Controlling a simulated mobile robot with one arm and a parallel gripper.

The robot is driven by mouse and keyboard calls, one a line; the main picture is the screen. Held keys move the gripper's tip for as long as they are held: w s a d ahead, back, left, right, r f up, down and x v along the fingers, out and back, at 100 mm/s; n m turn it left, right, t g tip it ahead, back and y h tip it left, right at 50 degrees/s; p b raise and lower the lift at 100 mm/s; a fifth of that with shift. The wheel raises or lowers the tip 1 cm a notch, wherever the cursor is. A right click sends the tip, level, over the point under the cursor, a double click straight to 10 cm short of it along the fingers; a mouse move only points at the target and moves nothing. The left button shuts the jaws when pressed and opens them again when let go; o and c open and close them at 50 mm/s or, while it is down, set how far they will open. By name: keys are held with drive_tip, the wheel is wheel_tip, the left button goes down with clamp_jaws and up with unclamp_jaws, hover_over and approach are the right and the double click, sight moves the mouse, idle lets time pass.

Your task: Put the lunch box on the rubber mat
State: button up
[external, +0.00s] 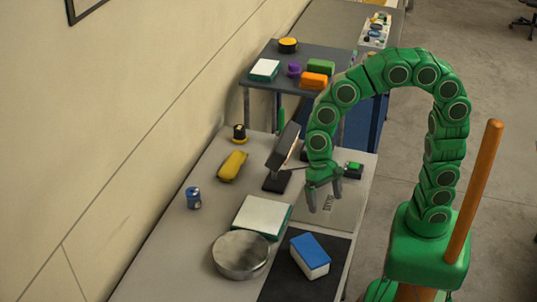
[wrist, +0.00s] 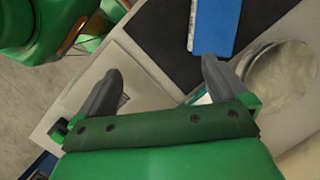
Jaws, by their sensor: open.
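A white box with a blue lid (external: 310,253), apparently the lunch box, rests on the black rubber mat (external: 284,283) at the near end of the grey table. In the wrist view the blue lid (wrist: 218,25) lies at the top, cut by the frame edge, with the black mat (wrist: 165,40) around it. My gripper (external: 325,204) is open and empty. It points down over a flat grey plate behind the mat, apart from the box. Its two fingers also show in the wrist view (wrist: 160,78).
A round metal tin (external: 241,255) and a white-and-green box (external: 262,216) stand left of the mat. A second table (external: 300,53) holds several items.

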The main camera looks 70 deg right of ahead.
drive_tip(key=s+d+r+n+h, duration=0.1)
drive_tip(key=s+d+n, duration=0.5)
drive_tip(key=s+d, duration=1.1)
drive_tip(key=d+h, duration=0.1)
drive_tip(key=d, duration=0.2)
drive_tip(key=shift+s+r+t, duration=0.25)
drive_tip(key=shift+r+t, duration=0.1)
drive_tip(key=shift+t, duration=0.05)
drive_tip(key=shift+d, duration=0.1)
